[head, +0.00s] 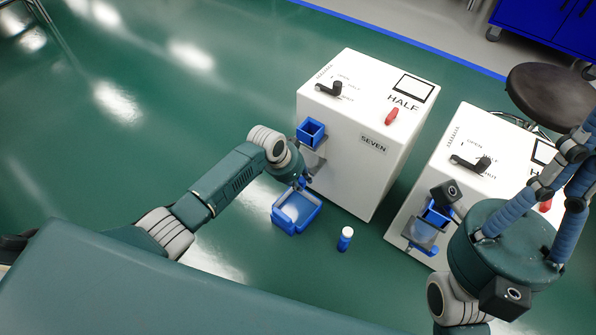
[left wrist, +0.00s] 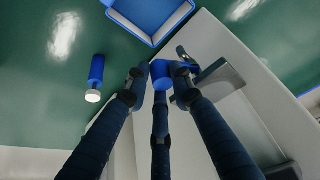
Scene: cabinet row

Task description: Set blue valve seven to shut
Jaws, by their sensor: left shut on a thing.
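The white box marked SEVEN (head: 373,147) stands in the middle of the head view, and its display (head: 413,88) has HALF written below it. A black lever (head: 329,89) lies on its top between the words OPEN and SHUT. A blue square funnel (head: 311,131) is on its left side. My left gripper (head: 302,183) is low at that side, under the funnel. In the left wrist view its fingers (left wrist: 155,85) are closed around a small blue part (left wrist: 161,73), apparently the valve, by a grey bracket (left wrist: 214,80). My right gripper (head: 574,150) is at the right edge, its fingertips partly cut off.
A blue tray (head: 283,222) lies on the floor below my left gripper. A second white box (head: 436,168) is on the right, near a dark stool (head: 550,92). The left floor is free.

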